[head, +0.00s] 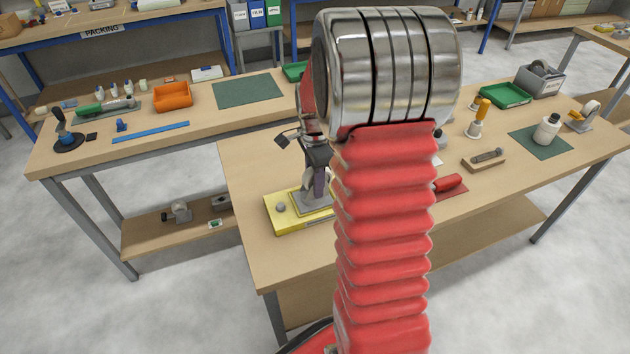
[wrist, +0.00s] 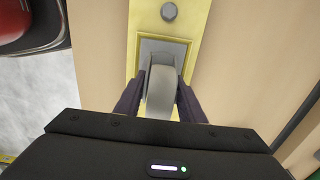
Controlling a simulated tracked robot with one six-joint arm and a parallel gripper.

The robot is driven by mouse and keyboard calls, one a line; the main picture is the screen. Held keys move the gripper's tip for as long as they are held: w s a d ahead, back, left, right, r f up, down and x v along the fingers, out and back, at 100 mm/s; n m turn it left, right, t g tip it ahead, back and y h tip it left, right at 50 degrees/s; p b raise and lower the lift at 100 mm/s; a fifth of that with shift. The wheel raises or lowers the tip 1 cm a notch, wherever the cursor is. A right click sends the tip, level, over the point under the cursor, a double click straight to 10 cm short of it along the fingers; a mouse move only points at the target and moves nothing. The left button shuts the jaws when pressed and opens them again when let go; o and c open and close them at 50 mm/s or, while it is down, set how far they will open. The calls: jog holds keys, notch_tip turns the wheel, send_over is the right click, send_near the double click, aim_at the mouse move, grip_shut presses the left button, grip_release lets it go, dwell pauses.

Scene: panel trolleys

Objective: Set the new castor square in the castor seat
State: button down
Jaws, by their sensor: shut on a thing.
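The new castor (wrist: 162,92), a pale grey wheel on a grey square plate, is between the two dark fingers of my gripper (wrist: 160,82), which is shut on it. The castor's plate (wrist: 178,47) lies over the yellow block (wrist: 148,14), where the castor seat is. The wheel and fingers hide the near part of the plate. In the head view my gripper (head: 319,186) points down at the yellow block (head: 288,222), with the plate at or just above its top. I cannot tell whether the plate is fully down or square in the seat, which it covers.
A round grey knob (wrist: 169,12) stands on the block beyond the plate. The bench top (head: 250,172) is clear left of the block. My arm hides the bench's middle.

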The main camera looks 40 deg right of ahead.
jog(key=c, duration=1.2)
grip_release()
jog(key=shift+f, duration=0.1)
notch_tip(320, 180, up, 12)
jog(key=shift+r, duration=0.15)
